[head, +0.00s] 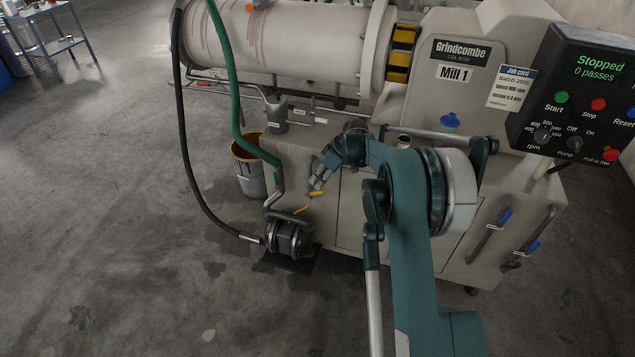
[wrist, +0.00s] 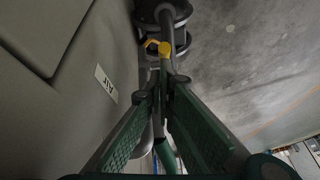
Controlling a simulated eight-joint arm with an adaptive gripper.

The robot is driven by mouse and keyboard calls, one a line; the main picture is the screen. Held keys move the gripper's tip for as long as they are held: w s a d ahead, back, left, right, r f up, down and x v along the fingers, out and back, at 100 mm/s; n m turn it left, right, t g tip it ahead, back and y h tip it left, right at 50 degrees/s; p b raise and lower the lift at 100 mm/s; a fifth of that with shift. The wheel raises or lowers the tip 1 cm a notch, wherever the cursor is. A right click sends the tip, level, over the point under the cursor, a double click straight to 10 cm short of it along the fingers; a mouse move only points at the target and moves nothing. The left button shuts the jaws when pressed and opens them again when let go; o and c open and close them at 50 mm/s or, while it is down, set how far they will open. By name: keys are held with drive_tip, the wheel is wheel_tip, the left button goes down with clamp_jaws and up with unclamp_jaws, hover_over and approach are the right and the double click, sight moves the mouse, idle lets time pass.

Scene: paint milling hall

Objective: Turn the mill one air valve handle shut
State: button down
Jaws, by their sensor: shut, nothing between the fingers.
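The yellow air valve handle (head: 302,210) is low beside the mill cabinet, just above the grey pump. In the wrist view the yellow handle (wrist: 163,48) sits on a grey pipe, just beyond my fingertips. A white AIR label (wrist: 106,84) is on the cabinet side to its left. My gripper (head: 317,188) points down towards the handle. In the wrist view my gripper (wrist: 163,84) has its green-padded fingers converging at the tips, shut and empty. I cannot tell whether the tips touch the handle.
The pump (head: 290,238) stands on the floor below the handle. A dark hose (head: 190,170) and a green hose (head: 235,110) run down on the left. A bucket (head: 250,175) stands behind. The control panel (head: 575,90) reads "Stopped". Floor is open at left.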

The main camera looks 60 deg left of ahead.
drive_tip(key=p+v, duration=0.2)
drive_tip(key=v, duration=0.9)
drive_tip(key=shift+w+a+r+p, duration=0.2)
drive_tip(key=shift+a+r+p, duration=0.05)
drive_tip(key=shift+r+p, duration=0.15)
drive_tip(key=s+r+n+t, duration=0.2)
drive_tip(key=s+n+t, duration=0.1)
drive_tip(key=s, duration=0.5)
drive_tip(key=shift+a+t+p, duration=0.25)
drive_tip(key=shift+t+p, duration=0.05)
drive_tip(key=shift+f, duration=0.2)
